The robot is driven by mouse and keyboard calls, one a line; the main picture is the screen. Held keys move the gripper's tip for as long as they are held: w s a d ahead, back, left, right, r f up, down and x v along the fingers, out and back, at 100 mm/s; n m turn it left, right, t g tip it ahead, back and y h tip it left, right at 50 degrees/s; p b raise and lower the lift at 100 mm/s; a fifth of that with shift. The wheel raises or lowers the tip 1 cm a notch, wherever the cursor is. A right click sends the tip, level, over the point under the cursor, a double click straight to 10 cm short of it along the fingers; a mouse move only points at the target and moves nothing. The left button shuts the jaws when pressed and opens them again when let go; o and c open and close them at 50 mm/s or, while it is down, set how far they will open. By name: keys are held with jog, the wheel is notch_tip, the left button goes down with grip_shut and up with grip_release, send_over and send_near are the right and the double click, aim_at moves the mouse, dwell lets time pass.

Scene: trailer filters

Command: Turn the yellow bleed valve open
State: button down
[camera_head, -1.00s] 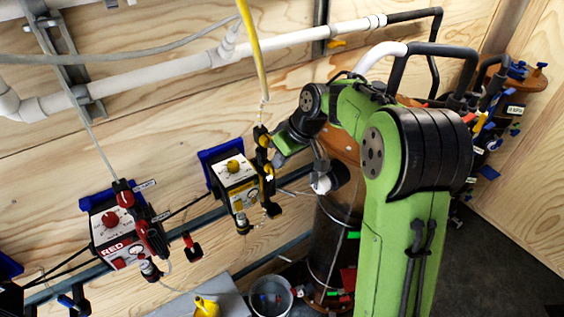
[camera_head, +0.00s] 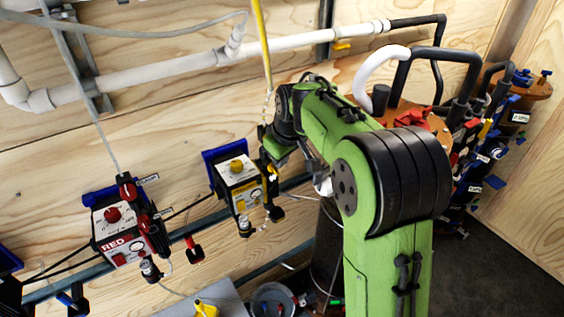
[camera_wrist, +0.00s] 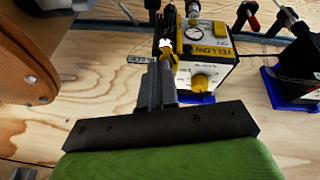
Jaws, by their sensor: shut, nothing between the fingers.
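The yellow-labelled box (camera_head: 239,185) hangs on the plywood wall with a round yellow knob (camera_head: 236,165) on top. In the wrist view the box (camera_wrist: 208,47) shows its gauge, YELLOW label and knob (camera_wrist: 200,82). A black fitting with a small yellow part (camera_wrist: 171,57) stands just left of the box there; I take this part to be the bleed valve. My gripper (camera_wrist: 164,62) is shut with nothing held, its tips at or very near that part. Contact cannot be told. In the head view my arm partly covers the fitting, and my gripper (camera_head: 271,161) is beside the box.
A red-labelled box (camera_head: 120,238) with a red knob hangs to the left. A white pipe (camera_head: 200,63) runs above, and a yellow hose (camera_head: 261,40) comes down near my wrist. Brown-topped tanks (camera_head: 527,87) stand right.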

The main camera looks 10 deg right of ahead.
aim_at(271, 167)
jog(key=h, duration=0.1)
jog(key=a+h+b, duration=0.1)
jog(key=shift+s+a+n+t+h, duration=0.1)
jog(key=shift+s+n+t+h, duration=0.05)
jog(key=shift+n+t+h, duration=0.2)
jog(key=shift+a+t+h, duration=0.15)
jog(key=shift+t+h, duration=0.1)
jog(key=shift+h, duration=0.2)
jog(key=shift+s+a+f+n+t+h+p, duration=0.15)
jog(key=shift+a+n+t+h+p, duration=0.1)
jog(key=shift+h, duration=0.4)
jog(key=shift+s+a+r+n+t+h+p, duration=0.15)
jog(key=shift+a+t+h, duration=0.1)
jog(key=shift+h, duration=0.4)
jog(key=shift+a+f+n+t+h+p, duration=0.25)
jog(key=shift+t+h, duration=0.1)
jog(key=shift+h, duration=0.3)
jog(key=shift+a+f+n+t+h+p, duration=0.15)
jog(key=shift+a+t+h+p, duration=0.15)
jog(key=shift+h, duration=0.35)
jog(key=shift+s+a+f, duration=0.1)
jog(key=shift+s+f, duration=0.05)
jog(key=shift+f, duration=0.1)
